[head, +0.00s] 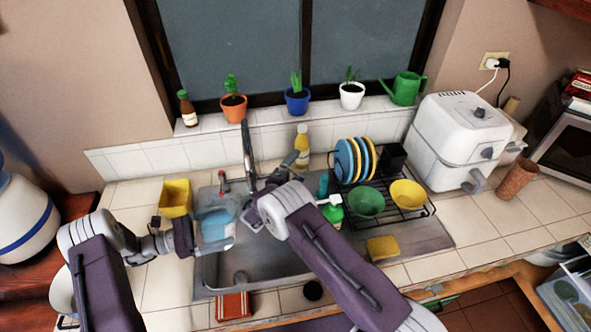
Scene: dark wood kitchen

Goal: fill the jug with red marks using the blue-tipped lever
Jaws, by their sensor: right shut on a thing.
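The jug (214,225) looks clear and bluish and is over the left side of the sink, near the tap. Its red marks cannot be made out. My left gripper (212,244) comes in from the left and is on the jug, one finger along its near side. The tap (247,155) rises at the back of the sink. A red-tipped lever (223,181) stands to its left. My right gripper (268,186) is shut just right of the tap's base, where it hides the blue-tipped lever. Its grip there is mostly covered by my arm.
A yellow container (176,198) stands left of the sink (262,270). A yellow bottle (302,146) is behind it, and a green bottle (331,211) is beside my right arm. A dish rack (408,214) with plates and bowls and a yellow sponge (382,248) are to the right.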

